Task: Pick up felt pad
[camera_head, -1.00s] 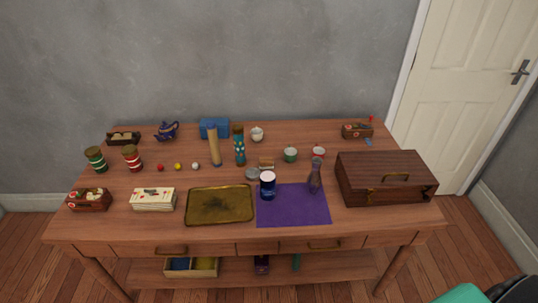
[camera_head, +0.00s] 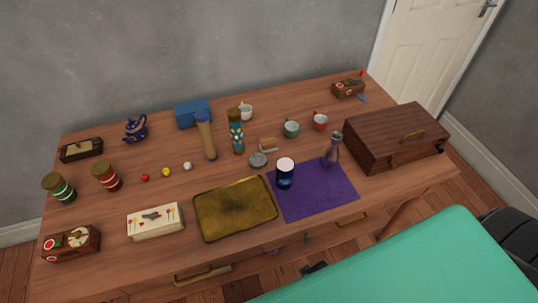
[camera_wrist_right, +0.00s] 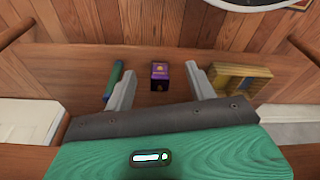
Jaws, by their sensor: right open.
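No item is clearly marked as the felt pad. A flat purple, cloth-like mat (camera_head: 310,203) lies at the front right of the tabletop, with a dark blue jar (camera_head: 285,178) and a slim vase (camera_head: 332,150) on it. My right gripper (camera_wrist_right: 160,88) is open and empty, seen from its own wrist. Beyond its fingers are a green cylinder (camera_wrist_right: 114,78), a small purple box (camera_wrist_right: 160,76) and a yellowish wooden tray (camera_wrist_right: 242,82) with something bluish inside. My left gripper is not in view.
A brass tray (camera_head: 235,208) lies left of the mat and a large wooden chest (camera_head: 395,135) stands to its right. A card box (camera_head: 155,220), jars and several small items fill the left of the table (camera_head: 330,240). My green arm covers the lower right.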

